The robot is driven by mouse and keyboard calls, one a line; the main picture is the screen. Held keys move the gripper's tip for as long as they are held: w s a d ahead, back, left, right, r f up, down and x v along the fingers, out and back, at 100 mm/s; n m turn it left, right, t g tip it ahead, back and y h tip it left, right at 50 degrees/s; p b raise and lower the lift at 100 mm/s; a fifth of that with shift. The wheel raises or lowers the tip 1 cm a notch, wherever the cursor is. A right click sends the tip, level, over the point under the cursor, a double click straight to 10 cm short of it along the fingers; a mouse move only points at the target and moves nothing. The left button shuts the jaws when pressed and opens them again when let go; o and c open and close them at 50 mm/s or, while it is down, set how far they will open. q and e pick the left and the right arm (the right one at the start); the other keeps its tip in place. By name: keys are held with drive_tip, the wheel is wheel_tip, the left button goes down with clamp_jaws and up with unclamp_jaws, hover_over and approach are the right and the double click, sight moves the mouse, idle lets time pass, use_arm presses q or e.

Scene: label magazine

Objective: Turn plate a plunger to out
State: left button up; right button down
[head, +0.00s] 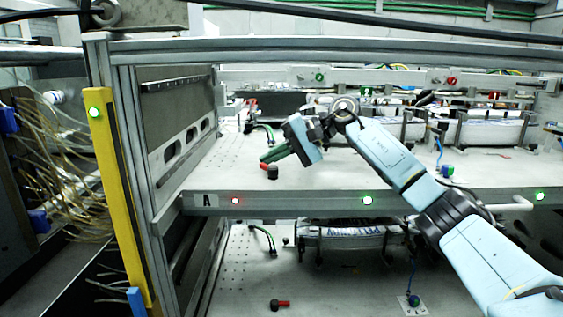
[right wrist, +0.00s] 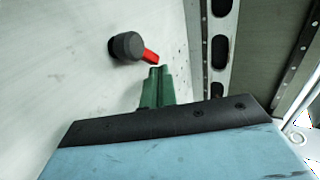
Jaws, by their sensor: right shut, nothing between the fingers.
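The plate A plunger (head: 271,170) is a dark round knob with a short red lever, standing on the upper plate marked A (head: 330,178). In the head view the red lever points left. My right gripper (head: 264,158) reaches in from the right, with its green fingers shut and empty just above and beside the plunger. In the right wrist view the shut green fingertips (right wrist: 158,70) are close to the end of the red lever (right wrist: 151,56); I cannot tell whether they touch. The dark knob (right wrist: 127,46) lies left of the lever. My left gripper is not in view.
A lower plate holds a similar red-levered plunger (head: 280,305). The slotted side wall (head: 185,150) rises left of plate A. A yellow post (head: 115,190) stands further left. A black fitting with a green hose (head: 262,130) stands behind the gripper. Plate A's front edge has red and green lights.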

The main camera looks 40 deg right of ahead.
drive_tip(key=shift+s+a+b, duration=0.3)
drive_tip(key=shift+s+a, duration=0.05)
drive_tip(key=shift+a, duration=0.15)
